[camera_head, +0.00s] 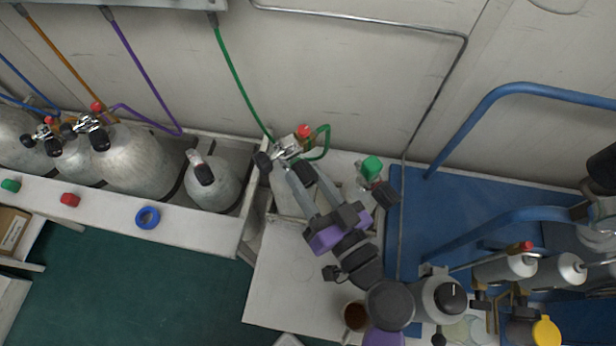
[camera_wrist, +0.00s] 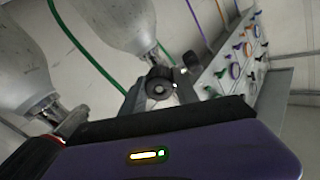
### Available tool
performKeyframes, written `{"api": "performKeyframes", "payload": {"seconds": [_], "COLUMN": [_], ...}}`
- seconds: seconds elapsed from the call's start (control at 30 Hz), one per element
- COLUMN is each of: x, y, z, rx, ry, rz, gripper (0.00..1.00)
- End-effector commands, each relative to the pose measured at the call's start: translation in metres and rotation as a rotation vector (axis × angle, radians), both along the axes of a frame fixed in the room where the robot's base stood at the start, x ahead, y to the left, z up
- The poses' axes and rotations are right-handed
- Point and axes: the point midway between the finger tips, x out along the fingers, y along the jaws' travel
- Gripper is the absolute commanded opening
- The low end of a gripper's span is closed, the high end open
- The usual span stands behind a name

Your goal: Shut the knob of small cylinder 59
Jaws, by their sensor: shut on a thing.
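A small grey cylinder (camera_head: 287,200) stands in the rack bay behind my gripper, largely covered by it. Its metal valve (camera_head: 287,147) has a black knob (camera_head: 263,160) at its left and a second black knob (camera_head: 304,173) on the near side. My gripper (camera_head: 298,170) reaches in from the lower right, its two grey fingers closed around the near-side knob. No number 59 is readable.
A green hose (camera_head: 232,75) and red cap (camera_head: 304,131) are at the valve. Another small cylinder (camera_head: 212,190) and larger cylinders (camera_head: 135,160) stand to the left. A green-capped valve (camera_head: 371,168) is close on the right. Blue rails (camera_head: 480,105) stand farther right.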

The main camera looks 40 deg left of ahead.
Motion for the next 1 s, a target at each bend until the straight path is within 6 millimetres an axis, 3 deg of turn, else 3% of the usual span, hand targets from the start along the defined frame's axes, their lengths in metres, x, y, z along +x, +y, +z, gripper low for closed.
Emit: {"api": "performKeyframes", "payload": {"seconds": [1.0], "x": [0.0013], "y": [-0.0009], "z": [0.0041], "rx": [0.246], "ry": [0.930], "rz": [-0.003], "gripper": [0.00]}}
